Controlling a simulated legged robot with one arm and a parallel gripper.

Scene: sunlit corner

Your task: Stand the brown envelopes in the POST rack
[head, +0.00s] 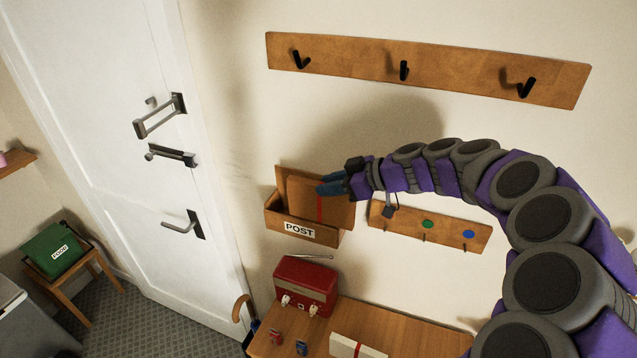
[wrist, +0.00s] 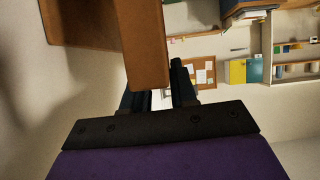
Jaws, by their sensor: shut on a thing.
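The wooden POST rack (head: 272,212) is fixed to the wall right of the door, with a white POST label on its front. My gripper (head: 332,187) is shut on a brown envelope (head: 338,213) with a red band, at the rack's upper right. The envelope's lower part meets the rack's front edge in the picture, and its right side reaches past the rack. I cannot tell how deep it sits inside. In the wrist view, a brown surface fills the upper left, beside my gripper's dark fingers (wrist: 157,90). No other brown envelope can be made out clearly.
Below, a wooden cabinet top (head: 400,342) holds a red radio (head: 305,283) and small items. A hook board (head: 440,72) is above. A white door (head: 120,110) is at left.

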